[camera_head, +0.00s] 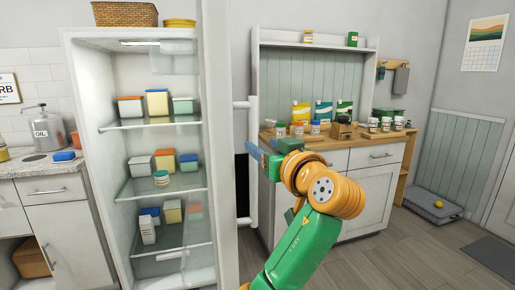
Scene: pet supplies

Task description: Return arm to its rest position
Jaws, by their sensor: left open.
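My left arm (310,235), green and orange, reaches up from the bottom middle. My left gripper (258,157), with blue fingers, is open. It appears just right of the white vertical handle (251,190) on the fridge door; I cannot tell whether it touches the handle. Nothing shows between its fingers. The fridge door (219,80) stands open, with its edge towards me. My right gripper is not in view.
The open fridge (88,150) holds several containers on glass shelves. Behind my arm, a white cabinet (370,205) carries a wooden counter with bags and jars.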

